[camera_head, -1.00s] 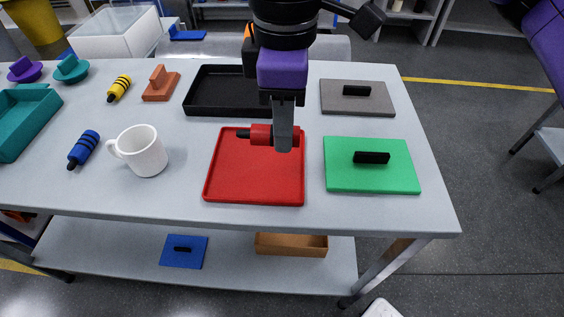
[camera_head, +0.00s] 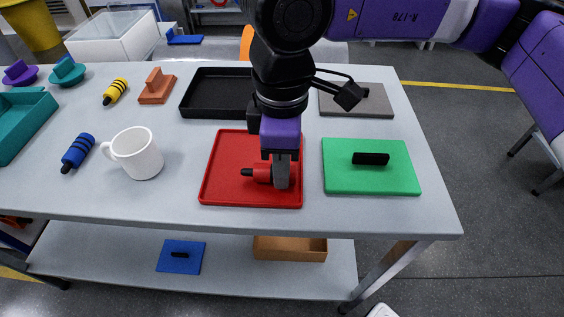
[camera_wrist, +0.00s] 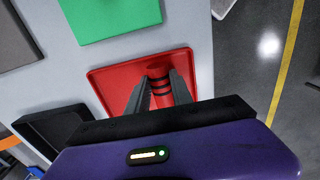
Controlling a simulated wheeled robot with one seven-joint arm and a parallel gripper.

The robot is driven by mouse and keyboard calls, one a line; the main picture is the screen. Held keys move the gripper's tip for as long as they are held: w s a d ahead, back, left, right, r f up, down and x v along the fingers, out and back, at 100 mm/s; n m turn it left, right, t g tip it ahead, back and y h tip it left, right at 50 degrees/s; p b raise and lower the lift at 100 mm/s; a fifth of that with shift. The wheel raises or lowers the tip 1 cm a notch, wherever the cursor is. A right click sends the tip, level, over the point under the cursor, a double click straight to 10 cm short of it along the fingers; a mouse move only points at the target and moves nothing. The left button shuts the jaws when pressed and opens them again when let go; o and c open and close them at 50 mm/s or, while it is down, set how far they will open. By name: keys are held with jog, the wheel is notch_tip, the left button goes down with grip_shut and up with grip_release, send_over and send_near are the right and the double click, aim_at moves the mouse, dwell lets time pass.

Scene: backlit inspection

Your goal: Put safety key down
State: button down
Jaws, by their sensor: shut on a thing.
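The safety key appears to be the red cylinder with dark bands and a black tip (camera_head: 261,173); it also shows in the wrist view (camera_wrist: 160,84). My gripper (camera_head: 281,178) is shut on it, with a finger on each side in the wrist view (camera_wrist: 160,92). The key lies sideways, low over the red tray (camera_head: 222,188), within its rim. I cannot tell whether the key touches the tray floor. The gripper hides part of the key.
The green board (camera_head: 345,178) with a black handle is right of the red tray. A black tray (camera_head: 215,97) is behind it. Bare table lies between mug and tray.

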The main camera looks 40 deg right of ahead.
jog(key=shift+f, duration=0.2)
jog(key=c, duration=1.1)
grip_release()
jog(key=shift+r, duration=0.2)
notch_tip(320, 180, up, 12)
jog(key=shift+r+p, duration=0.1)
jog(key=shift+p, duration=0.75)
